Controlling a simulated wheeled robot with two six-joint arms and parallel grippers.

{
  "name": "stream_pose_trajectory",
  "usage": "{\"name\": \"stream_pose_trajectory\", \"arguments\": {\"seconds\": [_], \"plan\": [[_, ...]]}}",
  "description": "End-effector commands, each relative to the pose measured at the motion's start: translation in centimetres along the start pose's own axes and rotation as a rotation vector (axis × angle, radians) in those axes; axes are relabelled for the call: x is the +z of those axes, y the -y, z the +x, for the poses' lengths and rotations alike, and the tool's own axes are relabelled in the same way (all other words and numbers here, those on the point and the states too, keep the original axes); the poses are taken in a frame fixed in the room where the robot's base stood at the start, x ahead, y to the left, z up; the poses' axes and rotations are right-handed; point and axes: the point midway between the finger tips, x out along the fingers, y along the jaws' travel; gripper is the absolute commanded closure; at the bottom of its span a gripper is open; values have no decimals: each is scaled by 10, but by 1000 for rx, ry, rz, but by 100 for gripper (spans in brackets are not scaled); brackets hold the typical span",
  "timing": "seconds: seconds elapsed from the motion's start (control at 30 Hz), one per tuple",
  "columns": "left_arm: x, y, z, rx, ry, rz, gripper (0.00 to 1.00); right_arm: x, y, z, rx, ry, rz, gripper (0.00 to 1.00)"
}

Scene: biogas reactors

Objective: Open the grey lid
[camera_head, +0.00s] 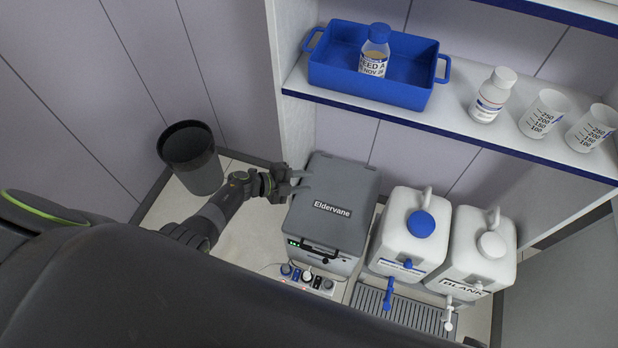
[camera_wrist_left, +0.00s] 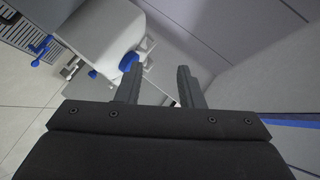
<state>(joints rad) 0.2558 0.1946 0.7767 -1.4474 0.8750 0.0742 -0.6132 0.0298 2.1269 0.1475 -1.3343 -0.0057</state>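The grey lid (camera_head: 338,190) forms the top of a box labelled "Eldervane" and looks closed. The box has a pale lower front with a black handle (camera_head: 322,250) and small green lights. My left gripper (camera_head: 301,181) is at the left edge of the lid in the head view, with its fingers pointing right. Its fingers are apart with nothing between them, as the left wrist view (camera_wrist_left: 158,85) also shows. I cannot tell whether a finger touches the lid. I cannot make out the lid clearly in the left wrist view. My right gripper is not in view.
A white jug with a blue cap (camera_head: 421,224) and another white jug (camera_head: 477,252) stand right of the box. A shelf (camera_head: 455,115) above holds a blue tray (camera_head: 340,80), bottles and cups. A dark bin (camera_head: 192,158) stands left. A power strip (camera_head: 308,277) lies in front.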

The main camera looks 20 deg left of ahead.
Motion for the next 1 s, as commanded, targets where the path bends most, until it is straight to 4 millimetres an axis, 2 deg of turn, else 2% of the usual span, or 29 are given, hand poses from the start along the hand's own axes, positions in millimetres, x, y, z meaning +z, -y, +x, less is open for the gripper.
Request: {"name": "stream_pose_trajectory", "arguments": {"seconds": [0.8, 1.0], "plan": [[-1, 0, -59, 2, 0, -1, 66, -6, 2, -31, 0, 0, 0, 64], [-1, 0, -67, 0, 0, 0, 66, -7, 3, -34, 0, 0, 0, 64]]}}
